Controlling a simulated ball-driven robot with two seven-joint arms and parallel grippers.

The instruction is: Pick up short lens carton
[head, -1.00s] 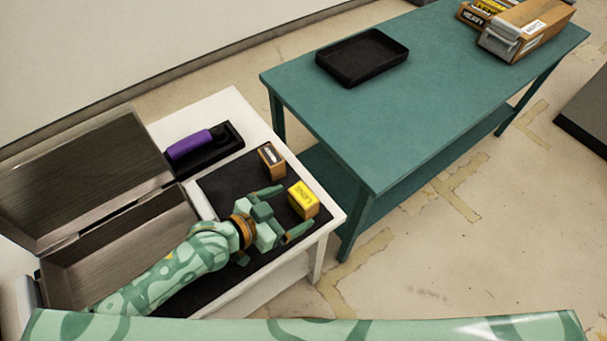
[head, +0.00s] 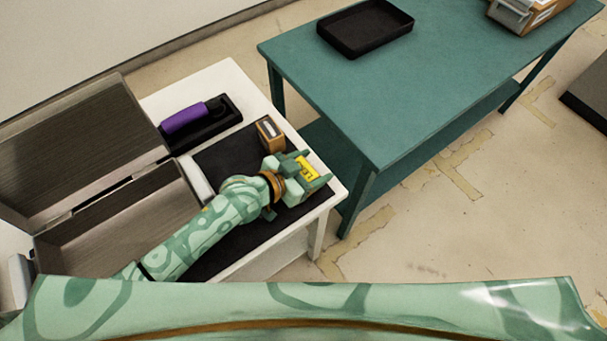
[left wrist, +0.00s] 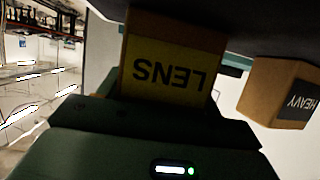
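The short lens carton (head: 308,169) is a small brown box with a yellow label, near the front right corner of the black mat (head: 226,157) on the white table. It also shows in the left wrist view (left wrist: 172,72), upside down, its LENS label facing the camera and its base against the mat. My left gripper (head: 311,168) has its fingers on either side of the carton, drawn in close against it. The fingers partly hide the box in the head view. My right gripper is in neither view.
Another brown carton (head: 269,132), marked HEAVY in the left wrist view (left wrist: 280,92), stands close by on the mat. A black tray with a purple object (head: 184,118) and an open wooden case (head: 125,220) are left. The teal table (head: 420,90) holds a black tray (head: 366,29).

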